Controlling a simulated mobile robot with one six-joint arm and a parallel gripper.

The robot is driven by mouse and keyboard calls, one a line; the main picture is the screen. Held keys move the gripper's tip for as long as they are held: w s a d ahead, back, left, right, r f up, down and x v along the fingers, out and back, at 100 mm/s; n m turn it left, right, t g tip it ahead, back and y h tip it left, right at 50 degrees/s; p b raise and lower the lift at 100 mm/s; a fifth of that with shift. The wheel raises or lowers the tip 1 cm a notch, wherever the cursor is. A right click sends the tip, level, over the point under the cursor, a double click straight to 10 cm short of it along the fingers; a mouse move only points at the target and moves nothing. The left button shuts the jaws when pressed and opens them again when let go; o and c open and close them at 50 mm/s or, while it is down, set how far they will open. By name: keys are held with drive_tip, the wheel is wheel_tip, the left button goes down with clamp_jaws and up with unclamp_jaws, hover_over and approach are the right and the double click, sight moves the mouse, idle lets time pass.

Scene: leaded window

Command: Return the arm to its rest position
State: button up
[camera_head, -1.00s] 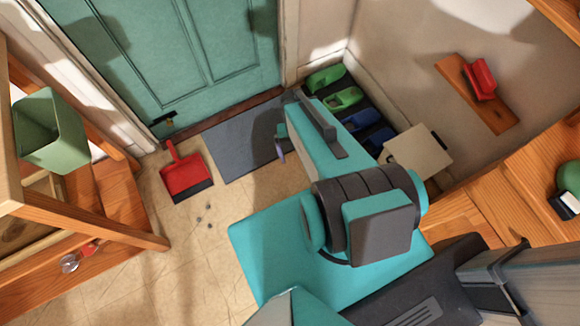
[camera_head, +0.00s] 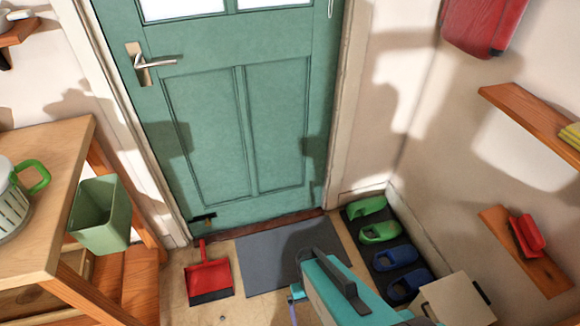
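My teal arm (camera_head: 345,292) reaches up from the bottom edge of the head view, over the floor in front of the door. A dark grey bar runs along its upper side. At its far left side a small teal and purple-blue part (camera_head: 294,296) shows, and I cannot tell whether it belongs to my gripper. My gripper's fingers cannot be made out, and neither can anything held in them. The lower part of my arm is outside the picture.
A green door (camera_head: 240,130) is shut behind a grey mat (camera_head: 270,262). A red dustpan (camera_head: 208,275) lies left of the mat. Green and blue clogs (camera_head: 380,232) stand on a dark tray at right. A wooden bench (camera_head: 50,150) with a green bin (camera_head: 101,215) stands left.

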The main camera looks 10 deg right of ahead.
drive_tip(key=shift+r+p, duration=1.25)
drive_tip(key=shift+r, duration=0.3)
